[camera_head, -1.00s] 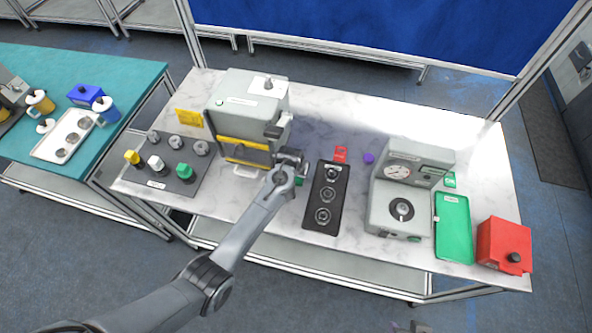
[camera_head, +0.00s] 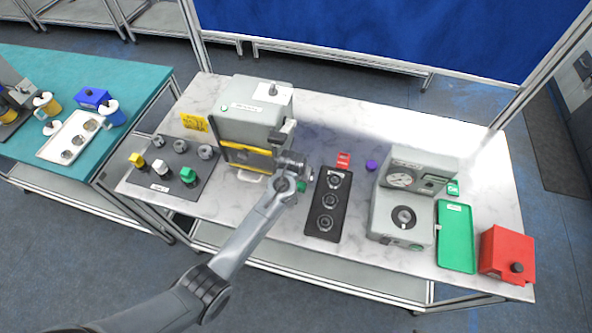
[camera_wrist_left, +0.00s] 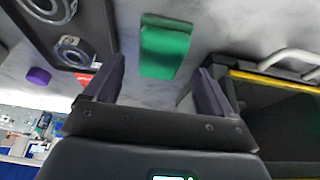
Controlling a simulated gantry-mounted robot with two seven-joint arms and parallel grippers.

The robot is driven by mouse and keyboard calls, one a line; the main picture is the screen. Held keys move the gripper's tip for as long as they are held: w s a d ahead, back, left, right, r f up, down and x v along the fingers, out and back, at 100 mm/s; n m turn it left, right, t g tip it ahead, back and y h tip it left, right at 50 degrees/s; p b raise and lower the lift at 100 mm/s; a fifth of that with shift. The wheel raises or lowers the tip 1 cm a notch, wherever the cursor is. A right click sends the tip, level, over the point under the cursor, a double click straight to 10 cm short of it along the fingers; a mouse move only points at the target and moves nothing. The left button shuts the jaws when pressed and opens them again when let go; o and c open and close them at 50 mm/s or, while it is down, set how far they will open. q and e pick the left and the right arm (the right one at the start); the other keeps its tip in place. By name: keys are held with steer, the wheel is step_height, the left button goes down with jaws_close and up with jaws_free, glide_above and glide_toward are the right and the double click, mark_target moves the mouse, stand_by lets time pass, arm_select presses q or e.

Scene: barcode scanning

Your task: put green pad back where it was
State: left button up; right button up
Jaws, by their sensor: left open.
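A small green pad (camera_head: 301,186) lies on the marble table, between the yellow-barred machine and the black three-ring tray, partly hidden by my arm in the head view. In the left wrist view the green pad (camera_wrist_left: 165,50) shows whole, ahead of the gap between my fingers. My left gripper (camera_wrist_left: 158,88) is open and empty, with a dark finger to either side of that gap. In the head view my left gripper (camera_head: 291,163) is seen from above, beside the pad, its fingers mostly hidden. My right gripper is out of view.
The machine with the yellow bar (camera_head: 248,157) is left of my gripper and the black tray (camera_head: 312,225) right of it. A red block (camera_head: 343,159) and a purple piece (camera_head: 371,165) lie behind the tray. The dial machine (camera_head: 385,222) and green tray (camera_head: 455,245) stand farther right.

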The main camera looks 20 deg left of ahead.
arm_select(q)
steer(key=v, duration=0.9)
steer(key=s+a+m+g, duration=0.1)
steer(key=s+a+m, duration=0.2)
steer(key=s, duration=2.8)
steer(key=shift+s+a+h+p, duration=0.2)
steer(key=shift+h+p, duration=0.2)
step_height(320, 180, up, 14)
steer(key=p, duration=1.4)
steer(key=shift+r, duration=0.1)
